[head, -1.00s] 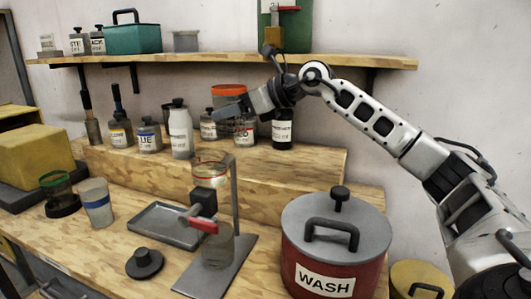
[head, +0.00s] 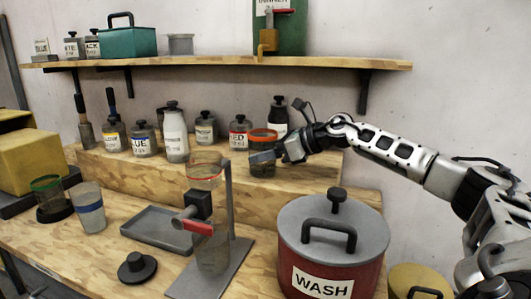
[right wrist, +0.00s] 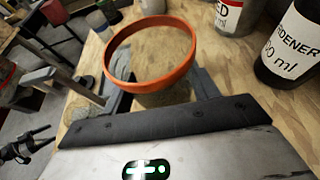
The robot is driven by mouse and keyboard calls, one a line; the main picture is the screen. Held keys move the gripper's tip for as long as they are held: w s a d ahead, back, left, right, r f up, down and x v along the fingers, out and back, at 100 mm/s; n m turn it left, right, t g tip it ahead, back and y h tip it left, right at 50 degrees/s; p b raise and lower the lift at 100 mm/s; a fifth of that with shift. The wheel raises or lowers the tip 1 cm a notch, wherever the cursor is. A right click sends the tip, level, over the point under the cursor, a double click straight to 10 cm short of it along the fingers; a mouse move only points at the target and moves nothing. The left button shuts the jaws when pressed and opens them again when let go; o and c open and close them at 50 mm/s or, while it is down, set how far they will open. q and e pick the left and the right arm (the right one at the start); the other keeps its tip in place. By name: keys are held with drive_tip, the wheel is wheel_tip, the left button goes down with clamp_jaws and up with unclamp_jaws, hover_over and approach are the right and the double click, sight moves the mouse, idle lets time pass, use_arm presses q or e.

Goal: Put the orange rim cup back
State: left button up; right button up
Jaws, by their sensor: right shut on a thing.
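The orange rim cup (head: 262,135) is a clear cup with a thick orange rim, upright at the front of the wooden step, right of the bottle with the red label. My right gripper (head: 264,157) is shut on its body below the rim. In the right wrist view the orange rim cup (right wrist: 150,84) stands between the two fingers of my right gripper (right wrist: 158,92). The cup's base is partly hidden, so I cannot tell whether it touches the step. My left gripper is not in view.
Several labelled bottles (head: 174,135) stand on the step (head: 215,172) behind and left of the cup. A red WASH pot (head: 330,250), a metal stand (head: 230,195), a grey tray (head: 160,232) and a green rim cup (head: 47,184) stand below. The step's right end is clear.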

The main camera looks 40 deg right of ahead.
drive_tip(key=shift+f, duration=0.1)
drive_tip(key=o, duration=1)
drive_tip(key=shift+o, duration=0.2)
